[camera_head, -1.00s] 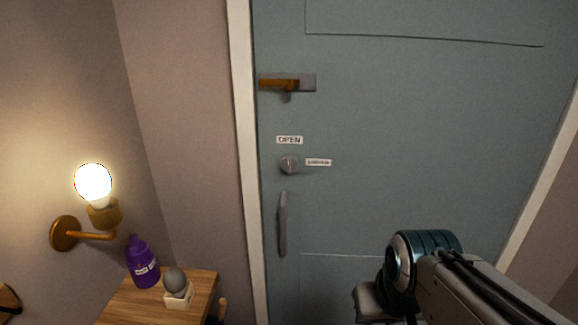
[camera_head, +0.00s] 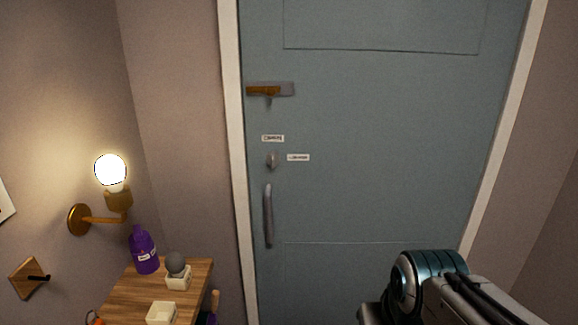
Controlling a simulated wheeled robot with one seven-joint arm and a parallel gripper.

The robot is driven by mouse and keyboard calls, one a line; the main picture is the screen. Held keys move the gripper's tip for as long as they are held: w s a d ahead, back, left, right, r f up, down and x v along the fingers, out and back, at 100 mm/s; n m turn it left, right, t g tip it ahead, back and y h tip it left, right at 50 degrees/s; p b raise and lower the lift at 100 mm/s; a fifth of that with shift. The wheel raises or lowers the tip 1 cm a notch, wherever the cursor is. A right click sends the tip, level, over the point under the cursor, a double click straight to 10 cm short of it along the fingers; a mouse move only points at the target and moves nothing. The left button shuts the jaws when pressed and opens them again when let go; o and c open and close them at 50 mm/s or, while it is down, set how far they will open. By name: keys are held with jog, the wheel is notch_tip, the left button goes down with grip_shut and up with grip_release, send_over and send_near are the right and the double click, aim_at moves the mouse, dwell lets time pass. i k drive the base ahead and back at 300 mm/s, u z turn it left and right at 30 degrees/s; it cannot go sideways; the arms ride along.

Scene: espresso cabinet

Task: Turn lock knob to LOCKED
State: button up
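The lock knob (camera_head: 272,160) is a small round grey knob on the blue-grey door (camera_head: 380,160), near the door's left edge. A white label (camera_head: 273,138) sits above it and another white label (camera_head: 298,157) sits to its right. Their text is too small to read now; the upper one read OPEN in the earlier frame. The knob's exact angle is hard to make out. My arm shows at the lower right, well apart from the knob. My gripper's fingertips are not visible; they are below the picture or hidden by the arm.
A brass latch handle (camera_head: 265,90) is above the knob and a vertical grey pull handle (camera_head: 268,215) is below it. A wooden table (camera_head: 135,291) with a purple bottle (camera_head: 144,252) stands at lower left. A lit wall lamp (camera_head: 110,170) juts out above it.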

aim_at(273, 158)
jog(key=z, duration=0.7)
jog(key=i, duration=0.55)
jog(key=u, duration=1.05)
